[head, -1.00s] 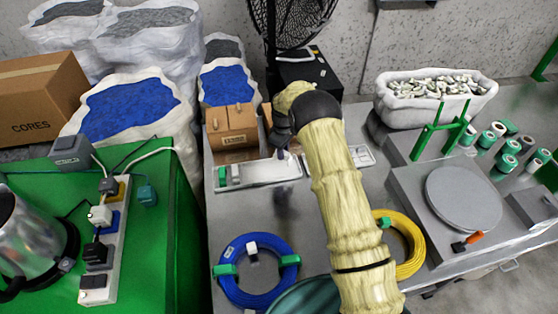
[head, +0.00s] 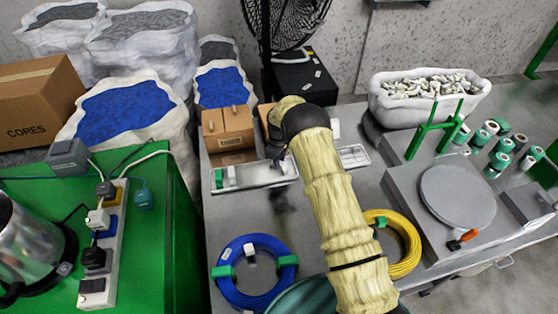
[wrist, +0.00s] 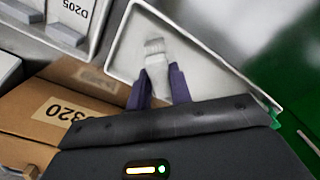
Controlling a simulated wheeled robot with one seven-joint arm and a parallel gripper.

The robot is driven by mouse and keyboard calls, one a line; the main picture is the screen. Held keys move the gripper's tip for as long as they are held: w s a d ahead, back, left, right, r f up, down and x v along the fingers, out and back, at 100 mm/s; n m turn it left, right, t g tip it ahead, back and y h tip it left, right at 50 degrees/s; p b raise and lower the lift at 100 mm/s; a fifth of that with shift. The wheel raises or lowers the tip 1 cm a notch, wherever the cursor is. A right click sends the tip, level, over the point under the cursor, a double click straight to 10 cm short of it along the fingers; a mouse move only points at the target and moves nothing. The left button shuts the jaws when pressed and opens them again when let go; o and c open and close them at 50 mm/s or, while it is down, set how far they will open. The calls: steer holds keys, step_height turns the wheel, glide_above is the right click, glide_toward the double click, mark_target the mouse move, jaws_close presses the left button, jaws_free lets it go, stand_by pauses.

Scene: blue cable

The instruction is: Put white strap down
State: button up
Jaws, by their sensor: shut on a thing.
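In the wrist view my gripper (wrist: 158,80) has its two purple fingers closed around a small white strap (wrist: 155,50). The strap sticks out beyond the fingertips, in front of a pale tray (wrist: 205,58). I cannot tell whether it touches the tray. In the head view my gripper (head: 278,160) is near the right end of the shallow tray (head: 258,177), and the strap in it cannot be made out. The blue cable coil (head: 229,287) lies nearer on the table, with green straps and a white strap (head: 250,250) around it.
Cardboard boxes (head: 228,125) stand behind the tray. A yellow cable coil (head: 407,255) lies right of my arm, partly hidden. A grey platform with a round disc (head: 457,193) is at the right. Bare table shows between the tray and the blue coil.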

steer(key=shift+f, duration=0.2)
steer(key=o, duration=0.9)
steer(key=shift+r, duration=0.1)
steer(key=shift+r+b, duration=0.6)
steer(key=shift+r, duration=5.55)
